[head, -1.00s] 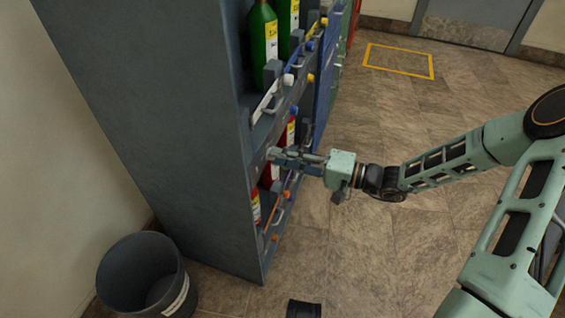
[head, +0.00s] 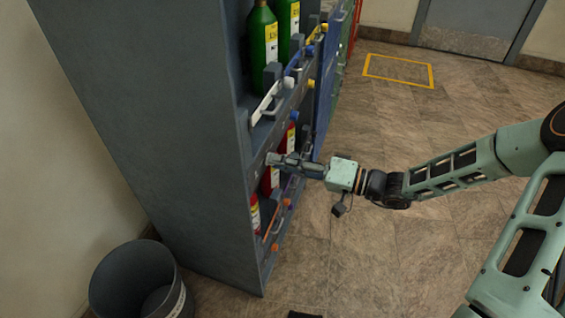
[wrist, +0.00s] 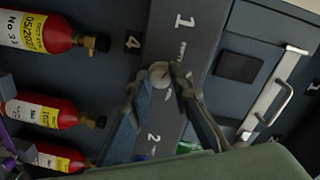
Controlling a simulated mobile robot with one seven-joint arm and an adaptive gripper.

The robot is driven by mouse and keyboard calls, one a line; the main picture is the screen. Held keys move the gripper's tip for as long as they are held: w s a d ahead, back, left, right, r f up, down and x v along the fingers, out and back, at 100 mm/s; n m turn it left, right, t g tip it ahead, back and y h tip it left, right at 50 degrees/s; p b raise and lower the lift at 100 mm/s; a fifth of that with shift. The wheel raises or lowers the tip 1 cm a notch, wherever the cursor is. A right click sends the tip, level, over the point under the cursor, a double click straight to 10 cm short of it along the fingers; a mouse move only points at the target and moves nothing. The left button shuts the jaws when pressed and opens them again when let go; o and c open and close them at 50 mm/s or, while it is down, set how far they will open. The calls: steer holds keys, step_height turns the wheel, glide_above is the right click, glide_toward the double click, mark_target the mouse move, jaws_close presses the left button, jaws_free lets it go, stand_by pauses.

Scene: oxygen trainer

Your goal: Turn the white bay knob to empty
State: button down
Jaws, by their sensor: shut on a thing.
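The white bay knob (wrist: 160,72) shows as a small pale round knob on the grey strip in the wrist view. My gripper (wrist: 158,80) has its two fingers on either side of it, shut on it. In the head view my gripper (head: 274,160) reaches the front of the rack from the right, and its fingers hide the knob. Small white lettering (wrist: 182,52) lies above the knob on the strip, and more lies below it; neither is readable. Which way the knob points cannot be told.
The grey rack (head: 190,130) holds green bottles (head: 263,40) above and red cylinders (wrist: 45,112) below, behind retaining bars. A white bar (head: 266,102) crosses just above my gripper. A dark bin (head: 108,283) stands at the rack's left. The floor to the right is clear.

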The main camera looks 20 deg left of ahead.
steer(key=c, duration=1.7)
jaws_free()
steer(key=shift+c, duration=0.2)
steer(key=s+d, duration=0.1)
steer(key=d, duration=1.1)
steer(key=shift+r, duration=0.25)
steer(key=shift+s, duration=0.1)
